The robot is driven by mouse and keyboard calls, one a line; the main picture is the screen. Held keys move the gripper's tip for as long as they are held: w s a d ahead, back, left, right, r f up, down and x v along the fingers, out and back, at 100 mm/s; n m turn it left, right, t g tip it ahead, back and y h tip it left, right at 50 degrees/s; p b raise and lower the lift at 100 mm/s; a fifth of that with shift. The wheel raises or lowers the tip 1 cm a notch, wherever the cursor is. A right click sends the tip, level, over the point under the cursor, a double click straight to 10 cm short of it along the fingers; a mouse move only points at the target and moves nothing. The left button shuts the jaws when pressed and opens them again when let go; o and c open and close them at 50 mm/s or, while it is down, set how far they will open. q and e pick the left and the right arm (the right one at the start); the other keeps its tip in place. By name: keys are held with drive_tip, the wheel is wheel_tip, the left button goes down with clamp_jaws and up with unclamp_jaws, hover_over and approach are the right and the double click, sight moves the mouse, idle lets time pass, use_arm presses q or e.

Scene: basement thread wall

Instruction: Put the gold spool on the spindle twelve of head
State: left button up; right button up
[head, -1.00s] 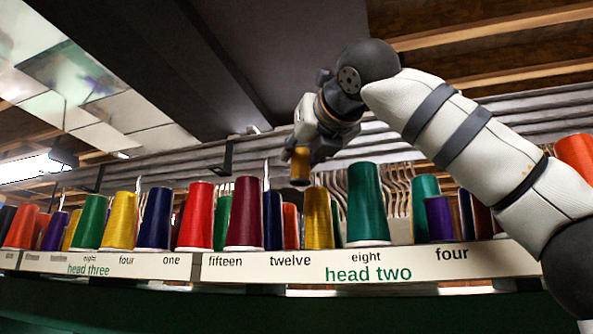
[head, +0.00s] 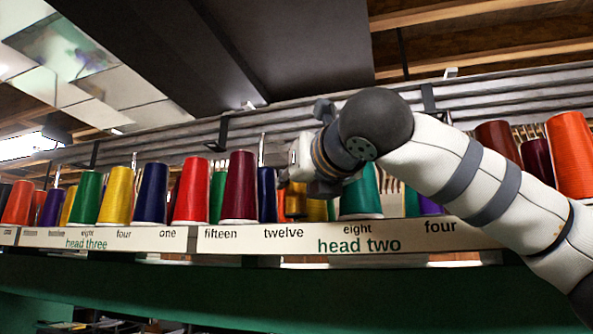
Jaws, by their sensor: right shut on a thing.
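My right gripper (head: 297,178) comes in from the right, largely hidden behind its own wrist. It is shut on the gold spool (head: 295,202), which hangs below the fingers, roughly upright. The spool is over the gap above the label "twelve" (head: 284,232) on the head two rail, between the maroon spool (head: 239,190) and the large green spool (head: 362,194). I cannot make out the spindle of twelve, nor whether the spool touches it. My left gripper is not in view.
A navy spool (head: 266,194) and another gold spool (head: 317,210) stand close behind the gap. More coloured spools line the rail (head: 218,233) on both sides. A metal pin (head: 262,148) rises above the navy spool. Grey pipes run behind.

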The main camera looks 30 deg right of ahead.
drive_tip(key=shift+f, duration=0.1)
idle(0.6)
drive_tip(key=shift+f, duration=0.2)
drive_tip(key=o, duration=1.1)
drive_tip(key=v, duration=1.2)
